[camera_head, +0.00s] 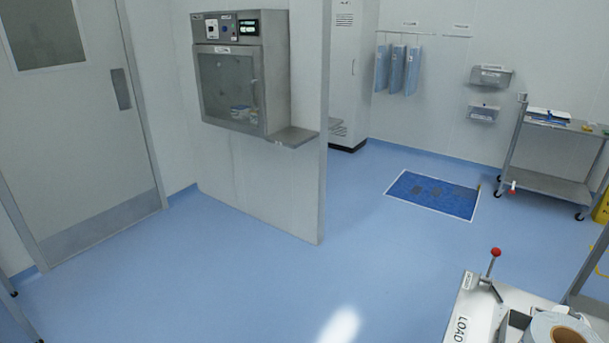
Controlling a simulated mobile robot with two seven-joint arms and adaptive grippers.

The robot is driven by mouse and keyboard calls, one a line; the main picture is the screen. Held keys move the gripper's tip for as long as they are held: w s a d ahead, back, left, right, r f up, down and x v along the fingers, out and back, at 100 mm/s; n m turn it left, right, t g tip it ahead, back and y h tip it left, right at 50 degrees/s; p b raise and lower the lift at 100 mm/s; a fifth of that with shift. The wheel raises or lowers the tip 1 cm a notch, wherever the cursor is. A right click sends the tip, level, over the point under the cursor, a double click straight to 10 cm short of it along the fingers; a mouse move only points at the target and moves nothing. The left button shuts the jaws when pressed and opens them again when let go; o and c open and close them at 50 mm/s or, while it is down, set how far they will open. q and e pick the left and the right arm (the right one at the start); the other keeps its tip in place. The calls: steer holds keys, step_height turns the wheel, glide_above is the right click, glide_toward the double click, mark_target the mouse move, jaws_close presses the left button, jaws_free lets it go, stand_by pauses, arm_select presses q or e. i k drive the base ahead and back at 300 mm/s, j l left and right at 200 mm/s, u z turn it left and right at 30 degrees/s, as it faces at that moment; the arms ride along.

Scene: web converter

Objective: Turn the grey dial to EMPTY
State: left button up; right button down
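I cannot single out a grey dial or an EMPTY mark in the head view. At the bottom right, a machine corner (470,310) carries a LOAD label (461,329), a lever with a red ball knob (496,252) and a grey roll (562,330), cut off by the frame. Neither of my grippers is in view.
The blue floor (250,270) is clear in the middle. A partition wall (310,150) stands beside the cabinet, whose steel shelf (292,137) sticks out. A grey door (80,110) is at left. A blue mat (435,195) and a steel cart (550,184) are at right.

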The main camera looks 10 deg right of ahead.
mark_target(573, 312)
steer(key=z, duration=2.35)
steer(key=k+l+z, duration=0.2)
steer(key=k, duration=0.45)
steer(key=k+z, duration=0.2)
steer(key=k, duration=0.4)
steer(key=z, duration=0.4)
steer(key=j+z, duration=0.15)
steer(key=z, duration=0.3)
steer(key=j+z, duration=0.15)
steer(key=z, duration=0.25)
steer(key=j+z, duration=0.1)
steer(key=z, duration=0.35)
steer(key=k+j, duration=0.1)
steer(key=j, duration=1.05)
steer(key=k+j, duration=0.15)
steer(key=j, duration=0.45)
steer(key=k+j, duration=0.1)
steer(key=j, duration=1.05)
steer(key=k+j, duration=0.15)
steer(key=j, duration=0.4)
steer(key=k+j, duration=0.1)
steer(key=j, duration=1.1)
steer(key=k+z, duration=0.05)
